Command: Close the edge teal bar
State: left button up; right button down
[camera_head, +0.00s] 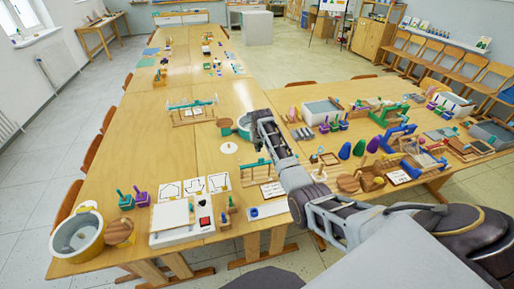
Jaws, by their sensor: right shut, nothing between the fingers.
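A teal bar (255,164) sits on a small wooden frame near the front edge of the table, just left of my right forearm; the forearm hides part of its right side. A second teal bar (192,104) spans a wooden rack farther back. My right gripper (253,121) is shut and empty. It is over the table beyond the front bar, beside a teal bowl (243,127), and the fingertips are small and hard to make out. I cannot tell whether it touches the bowl. My left gripper is not in view.
A white board with a red button (181,219), white cards (194,186) and a yellow-and-white bucket (78,236) stand at the front left. Bare wood (150,125) lies at the left.

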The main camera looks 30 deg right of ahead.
jog(key=v, duration=0.9)
jog(key=shift+b, duration=0.35)
jog(key=shift+s+f, duration=0.1)
jog(key=shift+f, duration=0.05)
dwell(0.4)
jog(key=s+a+f+n, duration=0.1)
jog(key=s+a+f, duration=0.25)
jog(key=s, duration=0.55)
jog(key=s+a+f+n, duration=0.1)
jog(key=s+a+f, duration=0.3)
jog(key=s, duration=0.5)
jog(key=s+a+f+n, duration=0.25)
jog(key=s+a, duration=0.25)
jog(key=s, duration=0.3)
jog(key=s+a+r+y, duration=0.1)
jog(key=s+a, duration=0.2)
jog(key=s, duration=0.3)
jog(key=s+a+r, duration=0.2)
jog(key=s, duration=0.5)
notch_tip(320, 180, down, 34)
jog(key=s+g, duration=0.2)
jog(key=s, duration=0.1)
jog(key=s+d+f, duration=0.1)
jog(key=s+f, duration=0.8)
jog(key=s, duration=0.2)
jog(key=s+d+f, duration=0.2)
jog(key=s+f, duration=0.8)
jog(key=shift+s+d+f+n+g, duration=0.35)
jog(key=shift+s+g, duration=0.05)
